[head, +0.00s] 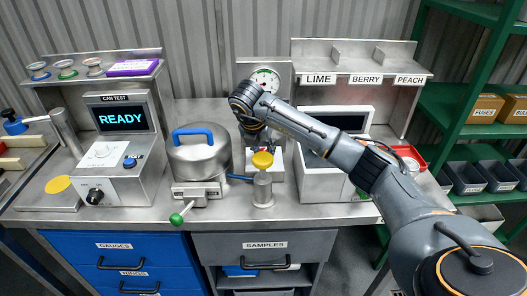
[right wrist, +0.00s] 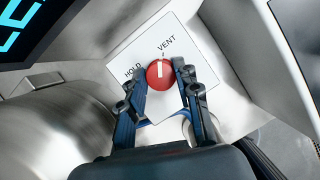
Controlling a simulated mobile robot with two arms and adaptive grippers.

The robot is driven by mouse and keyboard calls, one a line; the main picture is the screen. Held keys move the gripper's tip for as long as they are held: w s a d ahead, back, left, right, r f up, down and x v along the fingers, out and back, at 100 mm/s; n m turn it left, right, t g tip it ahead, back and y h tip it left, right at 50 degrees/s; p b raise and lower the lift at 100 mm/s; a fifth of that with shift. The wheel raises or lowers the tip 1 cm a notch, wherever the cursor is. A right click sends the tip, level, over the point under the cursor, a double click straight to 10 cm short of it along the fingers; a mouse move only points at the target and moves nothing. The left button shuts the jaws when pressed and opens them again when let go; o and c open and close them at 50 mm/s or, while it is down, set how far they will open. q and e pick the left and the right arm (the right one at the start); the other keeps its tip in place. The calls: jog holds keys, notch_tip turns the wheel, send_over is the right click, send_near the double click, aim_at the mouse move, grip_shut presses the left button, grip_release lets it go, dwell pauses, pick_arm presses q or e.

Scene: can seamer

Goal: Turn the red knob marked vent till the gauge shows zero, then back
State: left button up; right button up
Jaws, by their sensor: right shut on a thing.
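The red knob (right wrist: 160,74) sits on a white plate (right wrist: 186,42) marked HOLD and VENT in the right wrist view. Its white line points up the picture, toward the tick by the word VENT. My right gripper (right wrist: 161,77) is shut on the knob, one finger on each side. In the head view my right arm reaches in from the right to the back of the bench, and the knob is hidden behind the gripper. The round gauge (head: 265,79) with a green sector stands just behind; its needle is too small to read. My left gripper is not in view.
A steel pot (head: 199,155) with a blue handle stands left of my gripper. A yellow-topped post (head: 263,190) stands in front of it. The CAN TEST box (head: 124,150), its screen reading READY, is at left. Green shelves (head: 459,110) stand at right.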

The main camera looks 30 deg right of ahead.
jog(key=shift+m, duration=0.6)
jog(key=o, duration=1.1)
jog(key=shift+o, duration=0.2)
jog(key=v, duration=1.2)
jog(key=shift+w, duration=0.25)
